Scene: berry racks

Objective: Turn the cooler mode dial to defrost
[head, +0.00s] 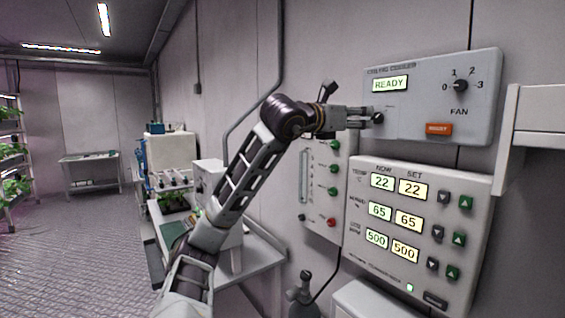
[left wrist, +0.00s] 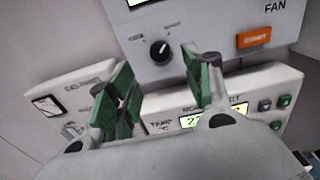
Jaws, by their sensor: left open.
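The cooler panel (head: 440,95) is a grey box on the wall with a lit display reading READY (head: 390,84). Its mode dial is a black knob (left wrist: 159,50) with a white pointer line, below the display in the left wrist view. Small labels sit around the dial, too blurred to read fully. In the head view the dial (head: 378,118) is at the lower left of the panel, partly behind the fingers. My left gripper (head: 367,117) is open at the dial; in the left wrist view its green-padded fingers (left wrist: 160,85) appear below the knob, apart from each other. My right gripper is not seen.
A fan knob (head: 460,86) and an orange button (head: 438,129) are on the same panel. Below it is a climate panel (head: 440,185) with lit numbers and arrow buttons. A panel with green knobs (head: 322,175) is at its left. A white shelf (head: 540,140) juts out at the right.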

